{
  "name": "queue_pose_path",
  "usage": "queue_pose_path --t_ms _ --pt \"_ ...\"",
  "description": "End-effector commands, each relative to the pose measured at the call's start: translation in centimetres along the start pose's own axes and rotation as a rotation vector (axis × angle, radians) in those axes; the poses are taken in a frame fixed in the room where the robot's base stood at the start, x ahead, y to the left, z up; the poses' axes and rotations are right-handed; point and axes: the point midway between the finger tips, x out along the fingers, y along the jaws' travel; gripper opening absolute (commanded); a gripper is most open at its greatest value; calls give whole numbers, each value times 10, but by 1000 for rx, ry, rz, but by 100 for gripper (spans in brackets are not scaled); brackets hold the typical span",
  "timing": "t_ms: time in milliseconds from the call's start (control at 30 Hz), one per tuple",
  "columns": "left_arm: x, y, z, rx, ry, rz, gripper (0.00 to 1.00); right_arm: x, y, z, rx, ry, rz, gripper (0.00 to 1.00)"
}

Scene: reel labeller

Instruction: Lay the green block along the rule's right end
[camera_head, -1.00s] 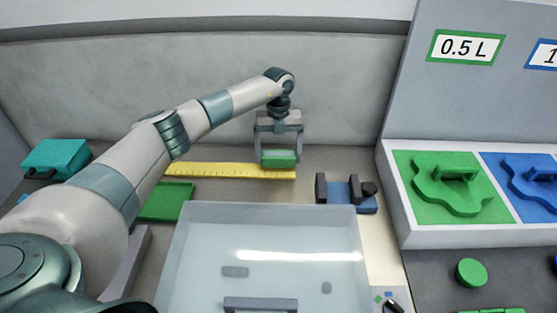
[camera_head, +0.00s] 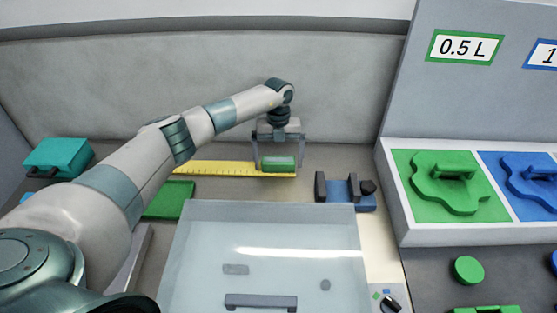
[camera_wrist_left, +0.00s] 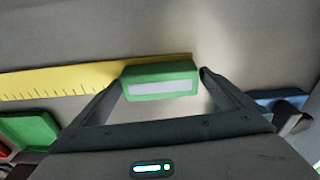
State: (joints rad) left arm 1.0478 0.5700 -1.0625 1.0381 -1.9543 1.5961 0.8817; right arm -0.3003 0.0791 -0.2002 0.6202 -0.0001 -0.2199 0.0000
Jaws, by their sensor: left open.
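The green block (camera_head: 278,163) lies at the right end of the yellow rule (camera_head: 215,168), along its length. In the left wrist view the green block (camera_wrist_left: 160,81) shows a pale strip on its near face and covers part of the yellow rule (camera_wrist_left: 60,82). My left gripper (camera_head: 278,160) is open, its two fingers apart on either side of the block. My right gripper is not in view.
A blue fixture with dark posts (camera_head: 345,190) stands just right of the rule's end. A clear-lidded box (camera_head: 200,240) is in front. A green tray (camera_head: 168,200) lies at the left, and a teal box (camera_head: 57,156) is farther left.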

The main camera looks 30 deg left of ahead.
Motion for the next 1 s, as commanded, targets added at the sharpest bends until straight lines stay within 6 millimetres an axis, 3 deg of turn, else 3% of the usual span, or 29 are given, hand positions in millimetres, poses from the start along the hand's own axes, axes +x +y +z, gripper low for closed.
queue_pose_path --t_ms 267,800,1000 --pt "-13 0 1 1 -2 0 100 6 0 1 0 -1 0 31" --pt "-101 0 1 0 -4 -2 100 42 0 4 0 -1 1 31" --pt "-119 0 0 0 -2 -1 100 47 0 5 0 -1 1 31"
